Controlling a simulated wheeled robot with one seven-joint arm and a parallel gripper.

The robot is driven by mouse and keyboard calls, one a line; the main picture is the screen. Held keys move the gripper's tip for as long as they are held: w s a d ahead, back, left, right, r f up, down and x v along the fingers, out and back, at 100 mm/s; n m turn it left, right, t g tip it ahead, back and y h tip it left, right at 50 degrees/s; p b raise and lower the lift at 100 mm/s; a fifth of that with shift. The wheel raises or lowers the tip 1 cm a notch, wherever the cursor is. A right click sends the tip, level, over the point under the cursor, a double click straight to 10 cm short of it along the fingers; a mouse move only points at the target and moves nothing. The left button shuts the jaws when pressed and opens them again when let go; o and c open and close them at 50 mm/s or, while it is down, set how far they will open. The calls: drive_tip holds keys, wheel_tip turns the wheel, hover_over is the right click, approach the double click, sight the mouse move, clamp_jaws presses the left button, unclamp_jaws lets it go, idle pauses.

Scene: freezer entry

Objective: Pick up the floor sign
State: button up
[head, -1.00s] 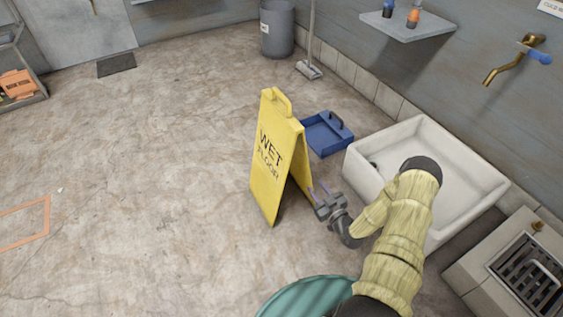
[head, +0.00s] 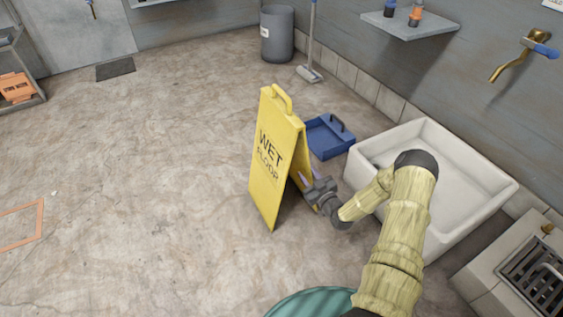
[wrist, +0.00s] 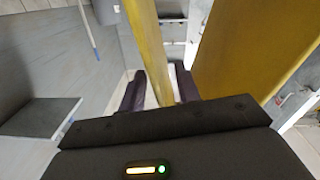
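The yellow floor sign (head: 268,165) stands upright and spread like a tent on the concrete floor, with "WET FLOOR" on its left panel and a handle loop (head: 281,98) on top. My gripper (head: 306,180) is low at the right side of the sign, beside its rear panel. In the wrist view, the two dark fingers of my gripper (wrist: 160,72) are apart. One yellow panel of the sign (wrist: 152,45) runs between them, with a gap visible on its left side. The other panel (wrist: 245,50) is to the right. Contact on the right finger is unclear.
A blue dustpan-like tray (head: 326,140) lies behind the sign. A white basin (head: 475,190) stands close right of my arm. A grey bin (head: 277,35) and a broom (head: 310,55) are at the back wall. The floor to the left is open.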

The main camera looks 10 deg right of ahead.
sight(304, 173)
drive_tip(key=b+x, duration=0.2)
drive_tip(key=x, duration=0.1)
drive_tip(key=shift+d+f, duration=0.1)
drive_tip(key=shift+f, duration=0.05)
drive_tip(key=shift+w, duration=0.2)
clamp_jaws()
drive_tip(key=shift+r, duration=0.25)
